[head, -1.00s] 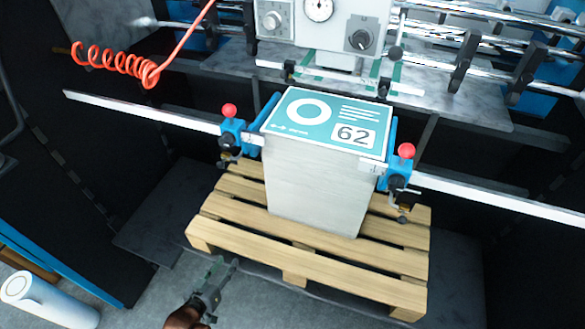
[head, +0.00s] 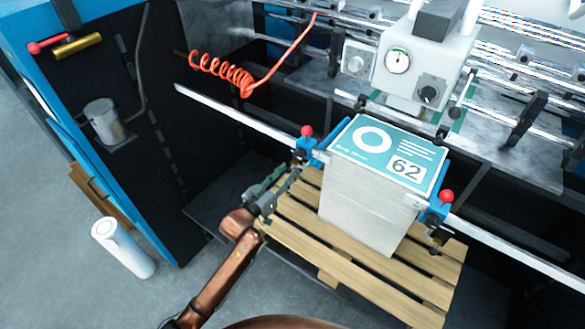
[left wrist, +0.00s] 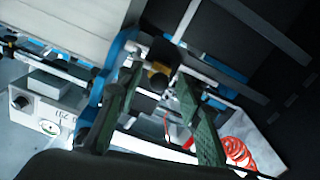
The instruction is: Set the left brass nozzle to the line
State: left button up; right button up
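The left blue nozzle block (head: 305,150) with a red knob sits on the pale rail, at the left edge of the paper stack (head: 365,215). In the left wrist view a small dark-and-brass nozzle (left wrist: 158,80) shows beyond the finger gap. My left gripper (head: 288,174) is open and empty, just below and left of that block; its two green fingers (left wrist: 160,95) stand apart in the wrist view. I see no contact with the nozzle. No setting line can be made out. My right gripper is not in view.
The right blue block (head: 437,210) stands at the stack's other side. The stack rests on a wooden pallet (head: 330,262). The long rail (head: 235,118) runs left from the left block. A red coiled hose (head: 222,72) hangs above. A white roll (head: 123,248) stands on open grey floor.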

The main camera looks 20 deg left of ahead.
pick_arm(q)
jog(key=shift+x, duration=1.35)
jog(key=shift+c, duration=0.4)
grip_shut()
